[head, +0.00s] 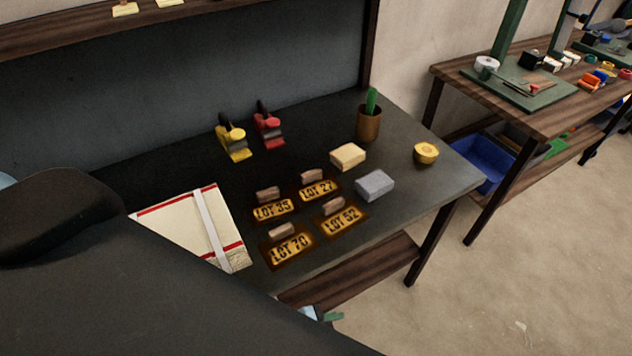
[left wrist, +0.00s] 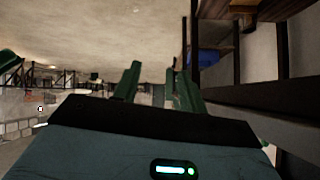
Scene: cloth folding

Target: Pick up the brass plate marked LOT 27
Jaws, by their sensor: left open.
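The brass plate marked LOT 27 (head: 319,190) lies flat on the dark workbench (head: 405,205), with a small brown block (head: 311,175) at its back edge. It is the back right one of a group with the plates LOT 35 (head: 272,209), LOT 52 (head: 341,220) and LOT 70 (head: 290,248). My left gripper (head: 333,316) barely shows past my dark arm, by the bench's front edge, apart from the plates. In the left wrist view its green fingers (left wrist: 156,88) stand apart with nothing between them. No plate shows there. My right gripper is not in view.
A cream block (head: 348,156) and a grey block (head: 375,185) stand right of the plates. A cloth with red stripes (head: 180,220) lies left. Yellow (head: 234,142) and red (head: 268,130) tools, a brown cup (head: 369,124) and a yellow roll (head: 426,153) stand farther back.

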